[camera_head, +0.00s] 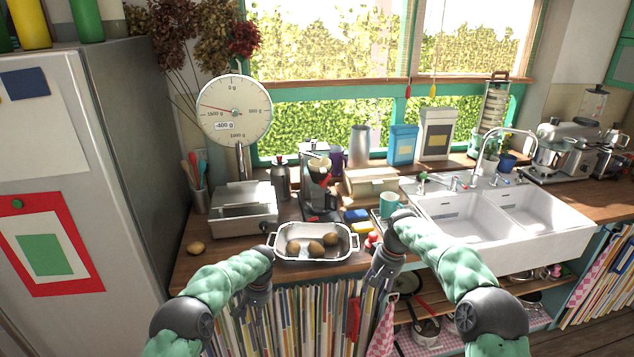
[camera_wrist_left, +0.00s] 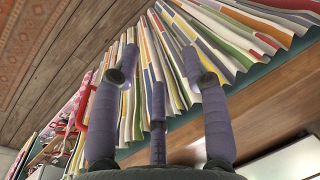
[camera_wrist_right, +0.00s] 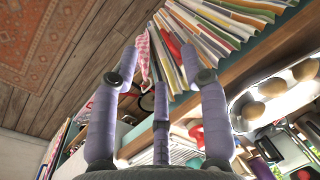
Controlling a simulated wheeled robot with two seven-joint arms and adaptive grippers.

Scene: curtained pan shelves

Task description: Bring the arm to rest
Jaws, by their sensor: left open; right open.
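My right gripper (camera_head: 376,288) also hangs in front of the counter edge, to the right of the left one. In the right wrist view its fingers (camera_wrist_right: 163,72) are open and empty. Both arms come in from the bottom of the head view with fingers pointing down. Neither gripper appears to touch anything, though small gaps are hard to judge.
A white dish (camera_head: 283,255) with several brown potatoes stands near the counter edge between the arms. A scale (camera_head: 234,112), sink (camera_head: 500,235) and fridge (camera_head: 130,190) stand around.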

